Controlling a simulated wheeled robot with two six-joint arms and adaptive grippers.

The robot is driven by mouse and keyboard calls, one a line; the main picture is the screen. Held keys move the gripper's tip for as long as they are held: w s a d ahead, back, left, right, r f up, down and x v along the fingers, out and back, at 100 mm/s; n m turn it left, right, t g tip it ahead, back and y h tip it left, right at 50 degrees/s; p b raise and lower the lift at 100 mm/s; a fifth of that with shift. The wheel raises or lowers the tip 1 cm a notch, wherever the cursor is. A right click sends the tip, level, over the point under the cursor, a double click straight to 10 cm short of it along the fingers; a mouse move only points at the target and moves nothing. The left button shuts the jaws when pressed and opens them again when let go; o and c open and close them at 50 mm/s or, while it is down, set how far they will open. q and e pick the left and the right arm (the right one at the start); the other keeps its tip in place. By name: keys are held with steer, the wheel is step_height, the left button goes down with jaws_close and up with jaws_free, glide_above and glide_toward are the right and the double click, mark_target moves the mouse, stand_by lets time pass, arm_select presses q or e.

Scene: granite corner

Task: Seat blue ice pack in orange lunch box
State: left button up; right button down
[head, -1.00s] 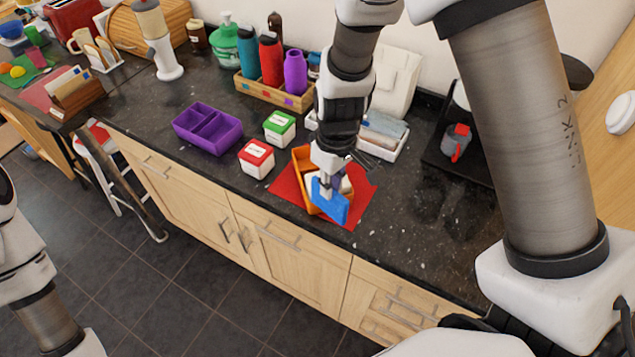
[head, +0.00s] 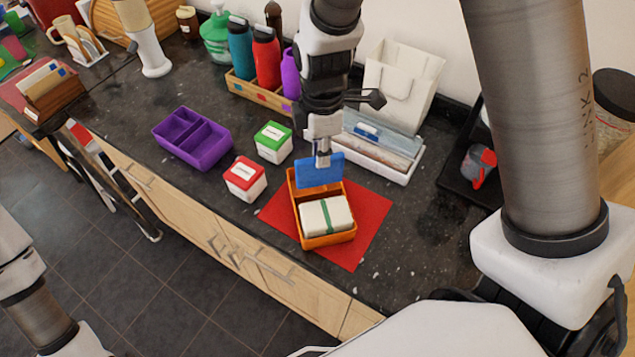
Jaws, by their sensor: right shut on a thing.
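The orange lunch box (head: 326,240) sits on a red mat (head: 372,226) on the dark counter. A white packet with a green band (head: 327,216) lies in its front compartment. My right gripper (head: 322,158) points down and is shut on the blue ice pack (head: 319,172). It holds the pack upright at the rear compartment of the box. The pack hides much of that compartment, and I cannot tell whether its lower edge is inside or just above. My left arm shows at the lower left, but its gripper is out of view.
A purple divided box (head: 192,138), a green-lidded jar (head: 273,142) and a red-lidded jar (head: 245,178) stand to the left. A white tray of flat packs (head: 380,146) and a crate of bottles (head: 262,92) stand behind. The counter right of the mat is clear.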

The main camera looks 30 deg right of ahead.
mark_target(321, 182)
steer(key=f, duration=0.1)
steer(key=s+f+p, duration=0.1)
steer(key=f, duration=0.1)
steer(key=a+f, duration=0.1)
steer(key=f, duration=0.1)
steer(key=shift+s+f, duration=0.25)
steer(key=shift+s, duration=0.1)
steer(key=f, duration=0.2)
steer(key=shift+w+d+f+p, duration=0.2)
steer(key=shift+w+f+p, duration=0.1)
steer(key=shift+w, duration=0.1)
steer(key=shift+w+d+f, duration=0.1)
steer(key=shift+w, duration=0.05)
steer(key=shift+s, duration=0.2)
steer(key=c, duration=1.6)
jaws_free()
steer(key=shift+s+a+b, duration=0.1)
steer(key=shift+a+b, duration=0.1)
steer(key=shift+b, duration=0.1)
steer(key=o, duration=0.5)
steer(key=shift+c, duration=0.2)
arm_select(q)
steer(key=shift+s+a+r, duration=0.15)
steer(key=shift+s+r, duration=0.05)
steer(key=shift+r, duration=0.2)
steer(key=shift+s+a+r, duration=0.15)
steer(key=shift+r, duration=0.25)
arm_select(e)
steer(key=shift+d, duration=0.1)
